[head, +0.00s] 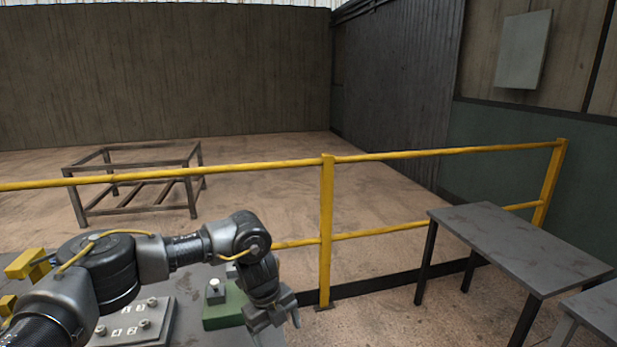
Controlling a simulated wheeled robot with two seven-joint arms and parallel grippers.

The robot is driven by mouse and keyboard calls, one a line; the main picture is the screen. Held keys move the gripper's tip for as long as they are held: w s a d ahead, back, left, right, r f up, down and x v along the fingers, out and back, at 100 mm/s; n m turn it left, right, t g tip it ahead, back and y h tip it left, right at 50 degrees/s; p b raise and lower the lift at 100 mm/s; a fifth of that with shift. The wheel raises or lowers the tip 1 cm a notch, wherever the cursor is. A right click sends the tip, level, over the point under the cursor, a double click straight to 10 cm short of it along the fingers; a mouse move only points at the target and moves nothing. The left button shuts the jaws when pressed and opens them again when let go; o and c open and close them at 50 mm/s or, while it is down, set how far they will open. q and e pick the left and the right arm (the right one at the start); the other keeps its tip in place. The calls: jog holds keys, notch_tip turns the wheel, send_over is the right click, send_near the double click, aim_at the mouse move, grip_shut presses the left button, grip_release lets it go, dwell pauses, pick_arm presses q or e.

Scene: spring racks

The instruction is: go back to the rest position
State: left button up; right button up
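My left arm comes in from the lower left and bends down over the right side of a grey work surface (190,285). My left gripper (277,325) points downward at the bottom of the head view, just right of a green block (222,318). Its two fingers look spread apart, and nothing shows between them. The fingertips are near the picture's lower edge. My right gripper is not in view.
A numbered grey plate (130,325) with several studs and yellow blocks (27,262) lie near my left arm. A yellow railing (326,225) runs behind. A grey table (515,245) stands right; a metal frame (140,165) stands beyond the railing.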

pick_arm(q)
jog(key=s+d+f+h, duration=0.2)
jog(key=s+d+f, duration=0.15)
jog(key=d, duration=0.25)
jog(key=s+d+f+h, duration=0.2)
jog(key=s+d+f, duration=0.15)
jog(key=d, duration=0.25)
jog(key=s+d+r+n+t+h, duration=0.3)
jog(key=s+d+n+t+h, duration=0.15)
jog(key=s+d, duration=0.3)
jog(key=s+a+f+n+t+y, duration=0.2)
jog(key=a+f+n+y, duration=0.1)
jog(key=a+n, duration=0.6)
jog(key=s+a+f+n+t+y, duration=0.25)
jog(key=a+n, duration=0.45)
jog(key=a, duration=0.4)
jog(key=s+a+f+n+g+y, duration=0.2)
jog(key=s+a+f+n+g, duration=0.1)
jog(key=s+a, duration=0.45)
jog(key=s+a+f+n+g+y, duration=0.2)
jog(key=s+a+n+y, duration=0.1)
jog(key=s+a, duration=0.5)
notch_tip(320, 180, down, 27)
jog(key=s+a+g, duration=0.1)
jog(key=a+g, duration=0.1)
jog(key=s+a+f+g, duration=0.1)
jog(key=s+a+f, duration=0.1)
jog(key=s+f, duration=1.3)
jog(key=shift+s+a, duration=0.2)
jog(key=shift+s, duration=0.5)
